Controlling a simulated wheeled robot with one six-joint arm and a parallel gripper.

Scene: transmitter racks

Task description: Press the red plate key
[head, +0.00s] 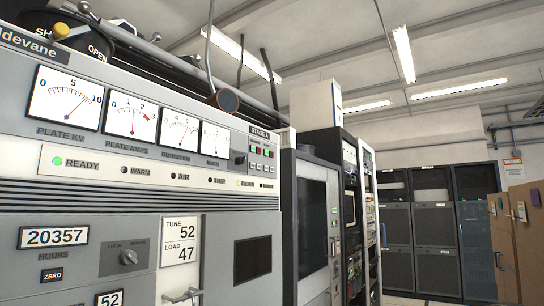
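A grey transmitter cabinet (130,210) fills the left and middle of the head view. A small panel marked "STAGE A" (260,132) is at the right end of its meter row. That panel has small red and green lit spots (262,150) with a row of small buttons (261,167) under them. They are too small to read, and I cannot tell whether one is the red plate key. Needle meters, one marked "PLATE KV" (66,97), are to the left. The "READY" lamp (57,161) glows green. My gripper is not in view.
A pale handle (182,295) sticks out low on the cabinet front. A black dial with a yellow knob (62,31) is at top left. Taller racks (350,190) stand to the right. Dark cabinets (433,215) and brown panels (520,240) are at the back.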

